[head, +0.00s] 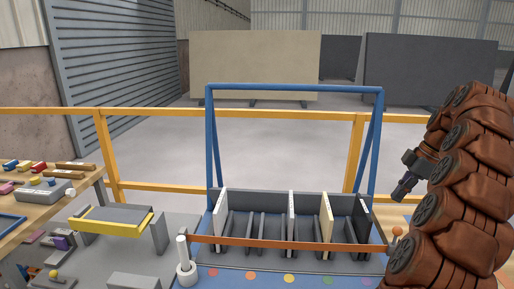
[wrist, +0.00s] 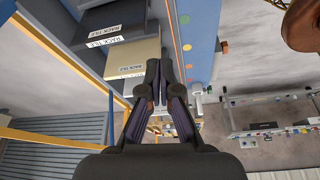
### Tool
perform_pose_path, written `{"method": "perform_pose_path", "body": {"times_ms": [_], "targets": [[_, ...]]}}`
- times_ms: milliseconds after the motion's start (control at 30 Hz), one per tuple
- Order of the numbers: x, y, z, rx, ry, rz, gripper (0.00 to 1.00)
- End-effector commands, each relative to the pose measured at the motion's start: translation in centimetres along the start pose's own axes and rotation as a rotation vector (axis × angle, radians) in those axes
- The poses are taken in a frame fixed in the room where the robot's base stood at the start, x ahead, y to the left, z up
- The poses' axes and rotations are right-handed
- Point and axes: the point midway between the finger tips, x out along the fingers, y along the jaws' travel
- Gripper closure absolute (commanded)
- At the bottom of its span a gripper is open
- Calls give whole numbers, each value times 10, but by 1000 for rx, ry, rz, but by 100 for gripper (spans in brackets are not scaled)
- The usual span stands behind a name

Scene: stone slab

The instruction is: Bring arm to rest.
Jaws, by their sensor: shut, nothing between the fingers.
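My arm's brown, padded links fill the right side of the head view. My gripper (head: 401,190) shows small and dark to the left of them, beside the right post of a blue-framed rack (head: 294,88), and it points down and left. In the wrist view my gripper (wrist: 163,68) is in the middle, its two dark fingers together at the tips with nothing between them. Parts of the rack with labelled pale and dark slabs (wrist: 133,58) show beyond the fingers in that view. Whether the gripper is clear of the rack is hard to tell.
An orange bar (head: 290,244) crosses the rack's front, with an orange knob (head: 397,231) at its right. A wooden table (head: 87,185) with small items and a yellow-edged stand (head: 112,221) are at left. Yellow railings (head: 155,112) run behind. Large slabs (head: 254,66) stand farther back.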

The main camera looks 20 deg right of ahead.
Motion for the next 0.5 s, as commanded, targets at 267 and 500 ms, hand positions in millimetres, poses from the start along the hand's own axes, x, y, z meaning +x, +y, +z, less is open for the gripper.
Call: {"method": "perform_pose_path", "body": {"times_ms": [267, 500], "targets": [[8, -18, -45, 35, -6, -34, 100], [27, -68, -121, 140, -47, -87, 100]]}}
